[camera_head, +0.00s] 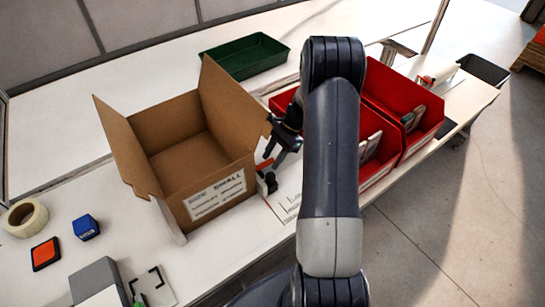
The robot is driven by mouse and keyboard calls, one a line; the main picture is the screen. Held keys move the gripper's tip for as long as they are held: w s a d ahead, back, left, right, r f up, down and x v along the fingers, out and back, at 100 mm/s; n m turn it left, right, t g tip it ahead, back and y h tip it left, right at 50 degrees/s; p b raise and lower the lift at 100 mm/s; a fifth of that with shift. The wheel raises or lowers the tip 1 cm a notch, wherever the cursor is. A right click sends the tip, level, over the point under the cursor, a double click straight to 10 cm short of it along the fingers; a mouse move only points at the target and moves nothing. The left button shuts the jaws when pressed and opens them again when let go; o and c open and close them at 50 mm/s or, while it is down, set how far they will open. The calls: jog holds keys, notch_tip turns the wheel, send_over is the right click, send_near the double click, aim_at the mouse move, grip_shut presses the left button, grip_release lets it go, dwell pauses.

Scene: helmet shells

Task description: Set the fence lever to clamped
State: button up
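A small red lever (264,165) sits beside the right wall of the open cardboard box, above a small black fitting (271,183). I take it to be the fence lever; its setting cannot be read at this size. My gripper (273,157) is just above and right of the lever, pointing down toward it. Its two dark fingers look spread apart with nothing between them. Whether a finger touches the lever cannot be told. My arm hides part of the table to the right.
The cardboard box (218,201) with raised flaps stands close left of my gripper. Red bins (408,93) stand right, partly behind my arm. A green tray (246,56) lies behind. Tape (24,218), a blue block (86,227) and an orange pad (46,253) lie front left.

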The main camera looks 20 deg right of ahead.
jog(key=b+v, duration=0.1)
jog(key=v, duration=0.9)
jog(key=shift+r, duration=0.2)
jog(key=shift+f, duration=0.1)
jog(key=shift+h, duration=0.4)
jog(key=x, duration=0.3)
jog(key=p+x, duration=0.1)
jog(key=x, duration=0.2)
jog(key=a+x, duration=0.1)
jog(key=x, duration=0.3)
jog(key=shift+p, duration=0.35)
jog(key=shift+r+h, duration=0.4)
jog(key=shift+h, duration=0.1)
jog(key=shift+f, duration=0.1)
